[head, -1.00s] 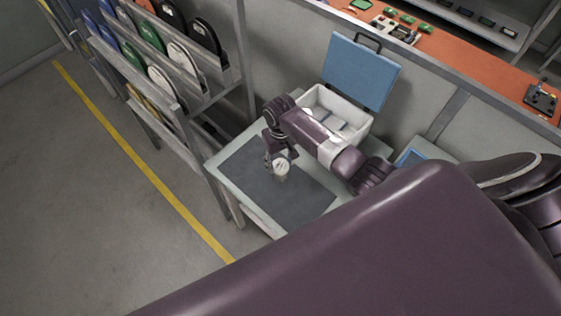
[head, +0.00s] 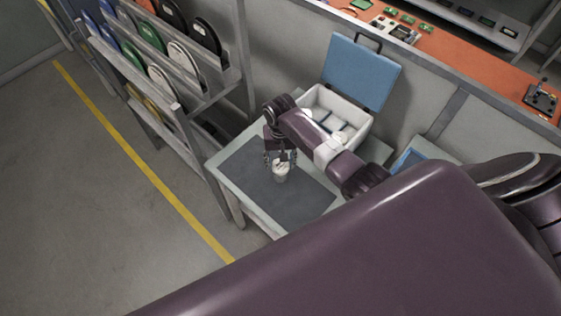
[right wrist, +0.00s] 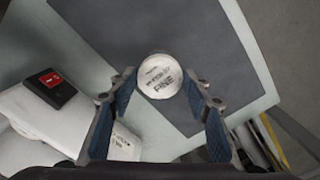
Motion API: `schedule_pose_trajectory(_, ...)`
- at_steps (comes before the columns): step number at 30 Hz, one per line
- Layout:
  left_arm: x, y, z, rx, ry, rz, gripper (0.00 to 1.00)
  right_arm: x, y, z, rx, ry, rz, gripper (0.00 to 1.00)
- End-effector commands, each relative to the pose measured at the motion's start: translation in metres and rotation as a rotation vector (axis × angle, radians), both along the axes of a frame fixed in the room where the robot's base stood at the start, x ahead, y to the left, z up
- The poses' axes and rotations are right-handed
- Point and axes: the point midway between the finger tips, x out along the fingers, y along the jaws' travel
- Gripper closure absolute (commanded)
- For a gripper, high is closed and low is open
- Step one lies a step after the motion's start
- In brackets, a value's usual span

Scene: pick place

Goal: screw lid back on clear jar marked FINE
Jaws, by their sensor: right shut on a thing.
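The jar (head: 281,178) stands upright on the dark grey mat (head: 312,194) in the head view, small and partly under my right gripper. A round white lid marked FINE (right wrist: 160,76) shows from above in the right wrist view and hides the jar's body there. My right gripper (head: 280,159) reaches down over the jar from above. In the right wrist view its two fingertips (right wrist: 160,84) are on either side of the lid, shut on it. The lid appears to be at the jar's top; whether its thread is engaged cannot be told. My left gripper is not in view.
A white case (head: 352,133) with a raised blue lid (head: 362,72) stands behind the mat. A black box with a red label (right wrist: 50,88) shows in the right wrist view. A rack of coloured discs (head: 150,75) is at the left. Much of the mat is clear.

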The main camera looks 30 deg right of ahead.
Motion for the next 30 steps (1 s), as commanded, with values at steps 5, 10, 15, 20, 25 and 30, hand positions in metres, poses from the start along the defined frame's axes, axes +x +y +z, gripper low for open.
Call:
schedule_pose_trajectory(5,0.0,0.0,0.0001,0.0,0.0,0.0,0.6,0.0006,0.0011,0.0004,0.002,-0.002,-0.151,0.72)
schedule_pose_trajectory(10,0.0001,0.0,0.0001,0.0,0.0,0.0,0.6,0.0006,0.0004,0.0004,0.001,-0.002,-0.321,0.72)
schedule_pose_trajectory(15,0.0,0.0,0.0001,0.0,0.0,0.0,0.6,0.0006,-0.0004,0.0005,0.0,-0.002,-0.35,0.72)
schedule_pose_trajectory(20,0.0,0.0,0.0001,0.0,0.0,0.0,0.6,0.0007,-0.0004,0.0005,0.0,-0.002,-0.348,0.49)
schedule_pose_trajectory(25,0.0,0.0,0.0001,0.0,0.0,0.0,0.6,0.0006,-0.0004,0.0004,-0.001,-0.001,-0.347,0.35)
schedule_pose_trajectory(30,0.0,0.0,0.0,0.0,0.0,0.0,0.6,0.0004,-0.0004,0.0002,-0.001,-0.001,-0.346,0.36)
